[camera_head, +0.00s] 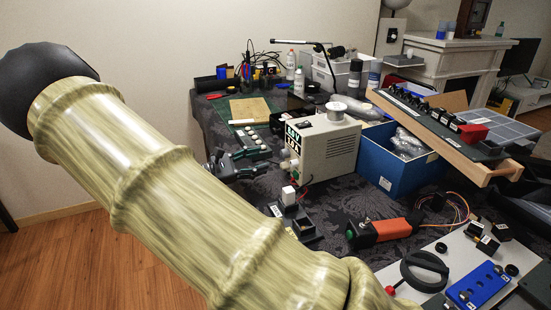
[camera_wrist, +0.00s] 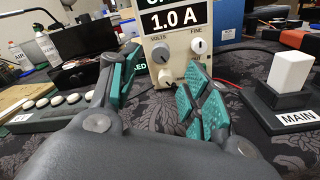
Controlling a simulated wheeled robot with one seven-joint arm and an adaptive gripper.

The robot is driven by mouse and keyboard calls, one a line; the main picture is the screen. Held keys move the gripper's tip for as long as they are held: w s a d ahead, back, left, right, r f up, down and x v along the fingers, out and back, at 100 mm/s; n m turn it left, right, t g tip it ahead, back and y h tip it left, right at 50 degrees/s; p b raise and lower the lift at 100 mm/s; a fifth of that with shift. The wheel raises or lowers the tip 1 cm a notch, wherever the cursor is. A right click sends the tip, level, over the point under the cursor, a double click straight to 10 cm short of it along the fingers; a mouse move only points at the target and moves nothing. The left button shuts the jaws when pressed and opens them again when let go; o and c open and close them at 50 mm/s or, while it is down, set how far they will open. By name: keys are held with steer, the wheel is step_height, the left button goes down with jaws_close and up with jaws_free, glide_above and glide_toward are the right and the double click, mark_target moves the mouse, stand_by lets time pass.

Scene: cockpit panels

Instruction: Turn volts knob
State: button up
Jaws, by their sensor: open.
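The power supply (camera_head: 332,150) is a cream box on the table with a green-lit display. In the wrist view its front (camera_wrist: 178,60) reads 1.0 A, with the labels VOLTS and FINE below. The pale volts knob (camera_wrist: 160,51) sits under VOLTS, and the fine knob (camera_wrist: 199,46) is to its right. My gripper (camera_wrist: 163,64) is open and empty, with green-padded fingers. The volts knob shows between the fingertips, which look apart from it. The right finger partly covers the lower knobs. In the head view my gripper (camera_head: 238,162) is left of the supply's front.
A black base marked MAIN with a white block (camera_wrist: 292,72) stands close at right. A blue bin (camera_head: 395,165) stands right of the supply.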

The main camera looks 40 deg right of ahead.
mark_target(281, 154)
steer(key=b+x, duration=0.1)
steer(key=x, duration=0.6)
steer(key=shift+s+d+f+b, duration=0.1)
steer(key=shift+d+b, duration=0.15)
steer(key=shift+b, duration=0.15)
steer(key=shift+c, duration=0.2)
steer(key=c, duration=1)
